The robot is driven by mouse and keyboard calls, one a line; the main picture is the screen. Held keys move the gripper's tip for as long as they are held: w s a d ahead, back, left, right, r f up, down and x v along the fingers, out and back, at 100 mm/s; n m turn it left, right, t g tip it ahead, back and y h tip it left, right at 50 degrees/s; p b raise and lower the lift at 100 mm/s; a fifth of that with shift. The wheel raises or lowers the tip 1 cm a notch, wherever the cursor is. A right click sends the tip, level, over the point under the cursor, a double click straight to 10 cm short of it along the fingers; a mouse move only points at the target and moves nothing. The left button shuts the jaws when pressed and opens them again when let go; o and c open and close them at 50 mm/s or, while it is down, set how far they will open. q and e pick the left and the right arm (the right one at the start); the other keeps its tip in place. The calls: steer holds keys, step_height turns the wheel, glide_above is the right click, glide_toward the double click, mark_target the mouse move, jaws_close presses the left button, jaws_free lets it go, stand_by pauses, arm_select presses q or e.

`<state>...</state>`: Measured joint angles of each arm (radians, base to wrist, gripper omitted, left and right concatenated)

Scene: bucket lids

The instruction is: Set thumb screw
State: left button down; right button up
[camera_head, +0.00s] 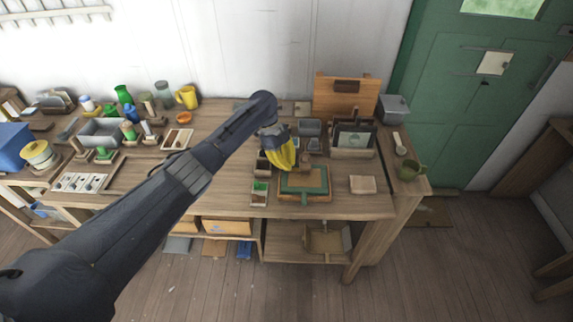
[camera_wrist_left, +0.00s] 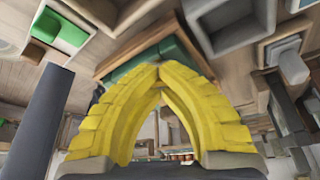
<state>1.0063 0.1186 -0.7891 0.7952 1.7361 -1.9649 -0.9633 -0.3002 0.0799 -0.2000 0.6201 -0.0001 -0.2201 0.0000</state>
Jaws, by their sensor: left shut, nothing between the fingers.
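My left gripper (camera_head: 278,166) reaches over the workbench from the left, its yellow fingers pointing down beside a green-topped wooden tray (camera_head: 306,181). In the left wrist view the two yellow fingers (camera_wrist_left: 160,66) meet at their tips with nothing between them. The wooden frame and green surface of the tray (camera_wrist_left: 128,66) show just beyond the tips; I cannot tell if they touch it. I cannot make out a thumb screw in either view; it may be hidden by the fingers or too small. My right gripper is not in view.
Small wooden boxes, one with a green piece (camera_head: 260,187), stand left of the tray. A wooden block (camera_head: 363,185) lies to its right. The front-left benchtop is fairly clear.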

arm_select(q)
steer(key=c, duration=2.1)
jaws_free()
steer(key=shift+c, duration=0.2)
steer(key=o, duration=0.7)
steer(key=shift+o, duration=0.2)
steer(key=shift+r, duration=0.1)
steer(key=v, duration=1.1)
steer(key=shift+r, duration=0.4)
steer(key=shift+a, duration=0.15)
steer(key=shift+c, duration=0.2)
